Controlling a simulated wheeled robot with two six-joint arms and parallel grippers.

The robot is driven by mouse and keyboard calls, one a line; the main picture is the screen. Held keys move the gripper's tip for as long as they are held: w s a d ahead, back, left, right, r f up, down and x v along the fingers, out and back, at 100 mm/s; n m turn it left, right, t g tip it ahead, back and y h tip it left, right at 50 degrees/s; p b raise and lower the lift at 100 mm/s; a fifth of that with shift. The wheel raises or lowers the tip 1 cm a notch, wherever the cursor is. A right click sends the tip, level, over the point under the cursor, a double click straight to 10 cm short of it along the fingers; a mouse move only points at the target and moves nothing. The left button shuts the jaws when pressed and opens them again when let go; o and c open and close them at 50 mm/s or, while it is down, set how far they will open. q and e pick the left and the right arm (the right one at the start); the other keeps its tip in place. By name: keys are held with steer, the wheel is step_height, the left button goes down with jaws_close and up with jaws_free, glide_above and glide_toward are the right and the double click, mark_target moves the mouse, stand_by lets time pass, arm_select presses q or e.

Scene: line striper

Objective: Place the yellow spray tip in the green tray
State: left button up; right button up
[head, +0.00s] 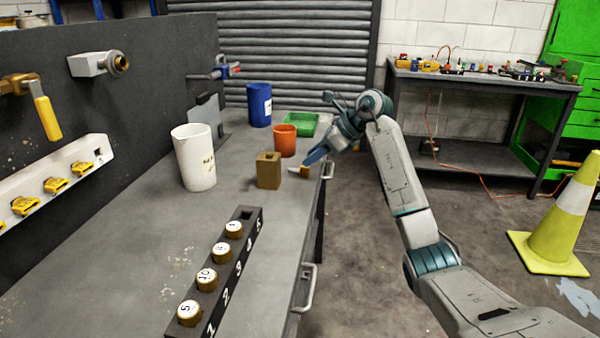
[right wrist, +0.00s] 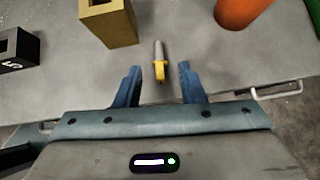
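The yellow spray tip (right wrist: 160,70), with a grey stem, lies on the grey bench top. In the right wrist view its yellow end points back between my fingers; it also shows in the head view (head: 304,171), beside the brass-coloured block. My right gripper (right wrist: 158,84) is open, with one blue finger on each side of the tip's yellow end and visible gaps on both sides. In the head view the right gripper (head: 316,157) is at the bench's right edge. The green tray (head: 313,131) stands farther back on the bench, behind the orange cup. My left gripper is not in view.
The brass-coloured block (head: 269,171) and orange cup (head: 285,140) stand near the tip. A blue cup (head: 259,105), a white cup (head: 194,158) and a dark numbered rack (head: 232,262) are also on the bench. Handles (head: 308,288) stick out from its right side.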

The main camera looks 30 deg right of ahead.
mark_target(302, 166)
steer(key=x, duration=0.5)
steer(key=shift+f, duration=0.25)
steer(key=shift+s, duration=0.1)
jaws_close()
